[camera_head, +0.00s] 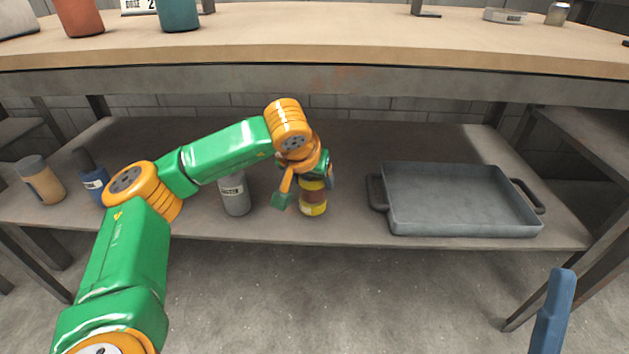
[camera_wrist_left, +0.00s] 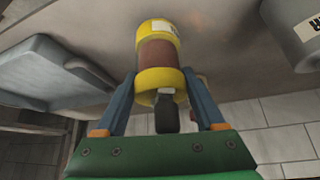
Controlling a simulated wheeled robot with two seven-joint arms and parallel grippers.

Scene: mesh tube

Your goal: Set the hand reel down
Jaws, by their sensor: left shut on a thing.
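The hand reel (camera_head: 313,197) is a small spool with yellow ends and a brown-red middle, at the lower shelf near its front edge. My left gripper (camera_head: 306,188) reaches it from the left and is shut on it. In the left wrist view the reel (camera_wrist_left: 160,55) stands between the two blue fingers of the left gripper (camera_wrist_left: 164,90), with a dark handle toward the palm. I cannot tell whether the reel touches the shelf.
The lower shelf (camera_head: 360,150) holds a grey bottle (camera_head: 236,195) just left of the reel and a grey tray (camera_head: 460,200) with handles to the right. A blue bottle (camera_head: 92,180) and an orange jar (camera_head: 40,180) stand far left. The wooden tabletop (camera_head: 320,40) overhangs the shelf.

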